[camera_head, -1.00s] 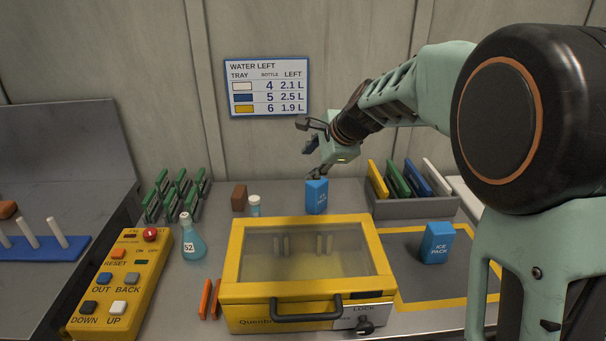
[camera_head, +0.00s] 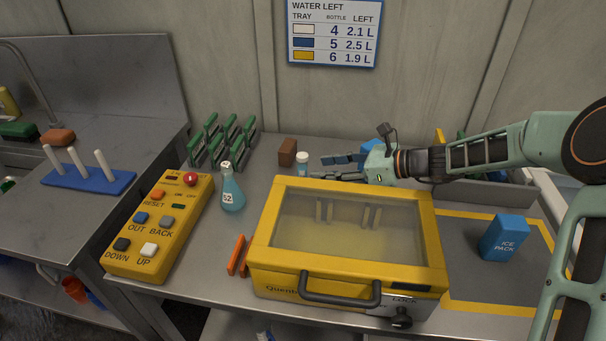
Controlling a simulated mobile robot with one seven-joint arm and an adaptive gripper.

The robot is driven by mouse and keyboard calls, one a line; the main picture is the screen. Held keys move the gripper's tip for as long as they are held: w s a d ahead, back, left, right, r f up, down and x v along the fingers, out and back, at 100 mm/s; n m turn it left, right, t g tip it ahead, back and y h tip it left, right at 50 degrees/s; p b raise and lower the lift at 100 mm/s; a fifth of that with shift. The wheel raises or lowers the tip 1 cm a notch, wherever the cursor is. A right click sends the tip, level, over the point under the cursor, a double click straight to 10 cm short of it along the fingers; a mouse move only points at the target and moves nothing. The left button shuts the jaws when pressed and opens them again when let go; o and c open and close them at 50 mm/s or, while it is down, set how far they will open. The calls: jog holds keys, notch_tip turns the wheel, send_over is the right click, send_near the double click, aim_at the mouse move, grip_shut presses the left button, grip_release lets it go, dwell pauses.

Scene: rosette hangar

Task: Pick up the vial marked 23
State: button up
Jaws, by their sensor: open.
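A small vial (camera_head: 302,169) with a white cap and a pale blue body stands upright on the bench behind the yellow case. Any number on it is too small to read. My gripper (camera_head: 319,167) is open and low, just right of the vial, with its fingers pointing left towards it. One finger shows behind and one in front. I cannot tell whether a finger touches the vial, and its lower part is partly hidden.
The yellow lidded case (camera_head: 345,239) stands in front of my gripper. A brown block (camera_head: 287,152) is just left of the vial. A flask marked 52 (camera_head: 232,190), green racks (camera_head: 221,141) and a yellow button panel (camera_head: 160,226) stand further left. One ice pack (camera_head: 504,238) is at right.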

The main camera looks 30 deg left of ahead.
aim_at(302, 169)
jog(key=shift+x, duration=1.5)
jog(key=x, duration=0.4)
jog(key=shift+a+f, duration=0.1)
jog(key=shift+a, duration=0.15)
jog(key=shift+c, duration=0.3)
grip_shut()
